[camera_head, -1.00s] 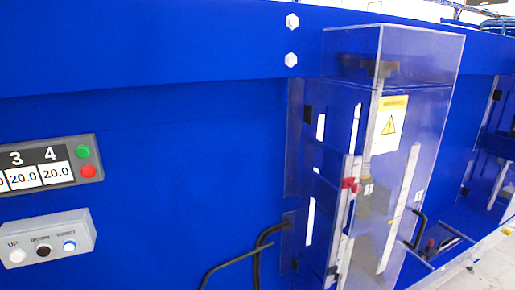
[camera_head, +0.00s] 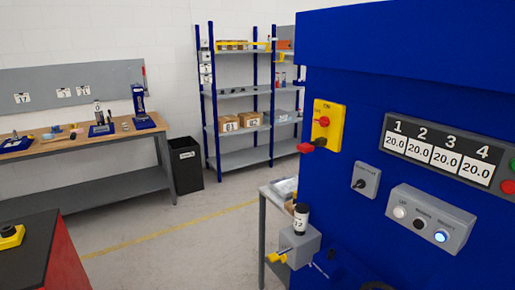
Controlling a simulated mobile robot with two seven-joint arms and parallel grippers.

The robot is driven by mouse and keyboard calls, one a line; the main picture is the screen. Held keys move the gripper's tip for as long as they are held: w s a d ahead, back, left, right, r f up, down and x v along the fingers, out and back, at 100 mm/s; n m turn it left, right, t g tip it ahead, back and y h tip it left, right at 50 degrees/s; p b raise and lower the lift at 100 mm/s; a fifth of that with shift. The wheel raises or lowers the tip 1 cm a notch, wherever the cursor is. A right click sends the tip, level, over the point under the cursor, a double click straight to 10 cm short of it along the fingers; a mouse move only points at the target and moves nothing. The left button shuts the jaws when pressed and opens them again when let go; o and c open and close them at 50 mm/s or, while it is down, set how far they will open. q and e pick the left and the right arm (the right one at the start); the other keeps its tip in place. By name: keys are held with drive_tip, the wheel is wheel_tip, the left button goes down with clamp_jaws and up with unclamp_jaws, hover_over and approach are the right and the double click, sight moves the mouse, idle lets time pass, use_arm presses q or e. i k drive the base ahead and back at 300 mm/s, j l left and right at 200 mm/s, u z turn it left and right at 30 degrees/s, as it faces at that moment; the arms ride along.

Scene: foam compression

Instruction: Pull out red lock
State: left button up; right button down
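A yellow switch box (camera_head: 327,125) marked ON is mounted at the left side of the blue machine front. A small red part (camera_head: 306,147) sticks out to the left at its lower edge and looks like the red lock. A second small red part (camera_head: 324,121) sits on the middle of the yellow box. How the red parts are fixed is too small to tell. Neither of my grippers shows in the view.
The blue machine (camera_head: 400,60) carries a display panel (camera_head: 440,148), a small grey switch (camera_head: 366,180) and a button box (camera_head: 430,218). A side table (camera_head: 275,195) adjoins its left. Shelves (camera_head: 240,160), a bin (camera_head: 187,168) and a workbench (camera_head: 80,150) stand behind. Floor between is clear.

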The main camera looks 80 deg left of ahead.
sight(305, 147)
drive_tip(key=u, duration=2.25)
drive_tip(key=k, duration=0.65)
drive_tip(key=z, duration=2.85)
drive_tip(key=k+j, duration=0.15)
drive_tip(key=j, duration=0.3)
drive_tip(key=k+j, duration=0.1)
drive_tip(key=j, duration=0.3)
drive_tip(key=k+j, duration=0.15)
drive_tip(key=j, duration=0.3)
drive_tip(key=k+j, duration=0.1)
drive_tip(key=j, duration=0.35)
